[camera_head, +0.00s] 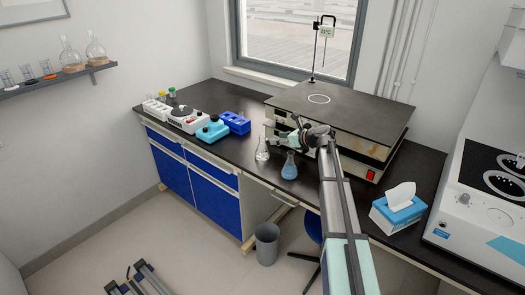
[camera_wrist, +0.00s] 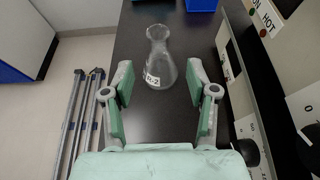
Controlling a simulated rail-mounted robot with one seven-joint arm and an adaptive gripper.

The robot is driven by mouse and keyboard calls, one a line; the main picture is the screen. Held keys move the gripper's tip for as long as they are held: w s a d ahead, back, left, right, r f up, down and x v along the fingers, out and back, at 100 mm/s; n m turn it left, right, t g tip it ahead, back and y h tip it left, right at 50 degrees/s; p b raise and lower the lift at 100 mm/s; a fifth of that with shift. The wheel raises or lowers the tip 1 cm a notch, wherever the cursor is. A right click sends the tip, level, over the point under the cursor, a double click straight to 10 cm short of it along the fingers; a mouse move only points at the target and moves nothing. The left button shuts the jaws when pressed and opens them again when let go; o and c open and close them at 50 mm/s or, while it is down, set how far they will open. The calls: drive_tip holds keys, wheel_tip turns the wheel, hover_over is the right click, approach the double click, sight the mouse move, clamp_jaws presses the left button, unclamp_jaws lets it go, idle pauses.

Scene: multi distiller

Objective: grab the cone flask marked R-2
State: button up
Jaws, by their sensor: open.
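A clear cone flask (camera_wrist: 160,67) stands upright on the dark bench in the wrist view. Its white label ends in "-2"; the first character is hard to read. In the head view a clear flask (camera_head: 262,151) stands left of my gripper, near the bench's front edge. My gripper (camera_wrist: 160,82) is open and empty, its two green-padded fingers spread on either side of the flask's line. The flask is just ahead of the fingertips and shows no contact with them. A second flask with blue liquid (camera_head: 289,170) stands right of the clear one in the head view.
The distiller unit (camera_head: 340,110) stands behind and right of the flasks. Blue racks (camera_head: 236,123) and small bench devices (camera_head: 188,120) are to the left. A tissue box (camera_head: 398,212) is at the right. Dark bench around the clear flask is bare in the wrist view.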

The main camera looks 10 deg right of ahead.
sight(262, 138)
drive_tip(key=p+x, duration=0.2)
drive_tip(key=x, duration=0.7)
drive_tip(key=shift+a+r, duration=0.1)
drive_tip(key=shift+a, duration=0.05)
drive_tip(key=shift+w+a+f, duration=0.15)
drive_tip(key=shift+w+f, duration=0.05)
clamp_jaws()
